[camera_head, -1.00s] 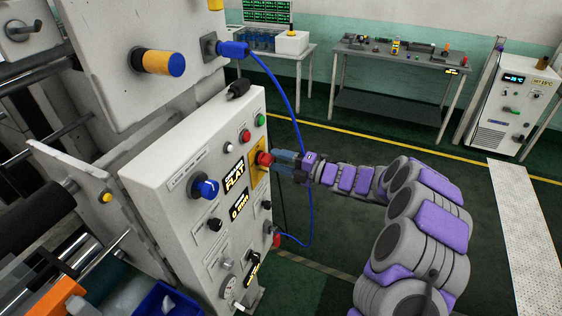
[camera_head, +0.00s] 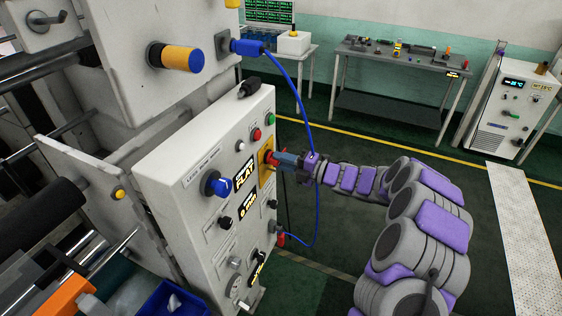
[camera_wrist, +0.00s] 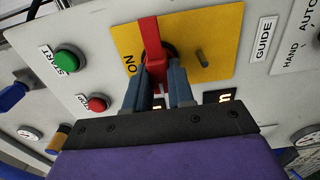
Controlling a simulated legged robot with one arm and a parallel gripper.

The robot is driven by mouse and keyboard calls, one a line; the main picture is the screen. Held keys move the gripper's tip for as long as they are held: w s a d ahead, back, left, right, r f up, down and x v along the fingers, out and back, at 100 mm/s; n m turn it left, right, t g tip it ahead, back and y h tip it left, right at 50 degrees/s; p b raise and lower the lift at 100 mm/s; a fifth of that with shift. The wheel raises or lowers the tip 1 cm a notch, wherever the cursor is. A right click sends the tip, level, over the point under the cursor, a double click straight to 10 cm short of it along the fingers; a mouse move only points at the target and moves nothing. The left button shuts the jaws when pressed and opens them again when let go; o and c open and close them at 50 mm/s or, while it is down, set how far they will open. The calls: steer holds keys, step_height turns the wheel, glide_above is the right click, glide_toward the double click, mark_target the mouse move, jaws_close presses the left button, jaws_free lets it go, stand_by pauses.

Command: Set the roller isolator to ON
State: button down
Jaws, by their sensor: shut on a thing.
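The roller isolator is a red handle (camera_head: 269,157) on a yellow plate (camera_head: 264,146) at the right edge of the grey control panel. In the wrist view the red handle (camera_wrist: 150,42) points up across the yellow plate (camera_wrist: 205,45), with an "ON" label (camera_wrist: 130,65) at its left. My gripper (camera_head: 281,160) reaches the handle from the right. In the wrist view my blue fingers (camera_wrist: 162,86) stand on either side of the handle's lower part and are shut on it. The fingers hide part of the handle's lower end.
A green START button (camera_wrist: 67,60) and a red STOP button (camera_wrist: 96,103) sit close left of the plate in the wrist view. A blue cable (camera_head: 300,90) loops past my wrist. Open floor lies right of the panel (camera_head: 205,145).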

steer(key=shift+d+f+m, duration=0.1)
steer(key=shift+f+m, duration=0.15)
steer(key=shift+m, duration=0.25)
steer(key=shift+m+p, duration=6.75)
steer(key=shift+m, duration=1.75)
steer(key=c, duration=1.4)
jaws_free()
steer(key=o, duration=0.4)
steer(key=shift+w+a, duration=0.2)
steer(key=shift+o, duration=0.2)
steer(key=shift+s+r, duration=0.1)
steer(key=shift+r, duration=0.05)
